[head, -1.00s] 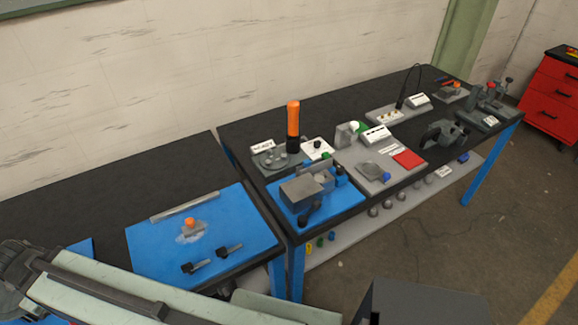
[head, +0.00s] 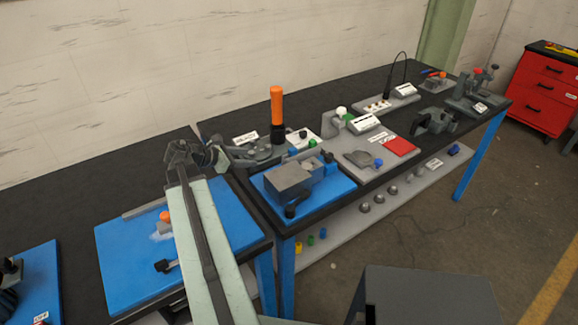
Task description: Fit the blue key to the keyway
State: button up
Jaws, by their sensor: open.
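I cannot make out the blue key or the keyway for certain at this size. Small blue pieces show in the head view: one on the grey board (head: 378,162), and one at the far end of the lower shelf (head: 453,149). A grey vise-like block (head: 290,178) sits on a blue mat (head: 335,194) on the right-hand bench. My gripper (head: 215,157) is open, with nothing seen in it, above the bench's left end, left of the grey round fixture (head: 262,150). My arm hides part of the blue board (head: 118,262) on the left-hand bench.
An orange-handled tool (head: 277,105) stands upright behind the vise-like block. A red pad (head: 399,147) lies on the grey board. A dark clamp-like piece (head: 436,121) stands farther right. A grey box top (head: 430,290) is at the front. The floor (head: 470,235) beyond it is mostly clear.

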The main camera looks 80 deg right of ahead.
jog(key=n+g, duration=0.1)
jog(key=g, duration=0.1)
send_near(291, 150)
jog(key=b+x, duration=0.3)
jog(key=x, duration=0.5)
jog(key=shift+s+d+f, duration=0.1)
jog(key=shift+d, duration=0.05)
grip_shut()
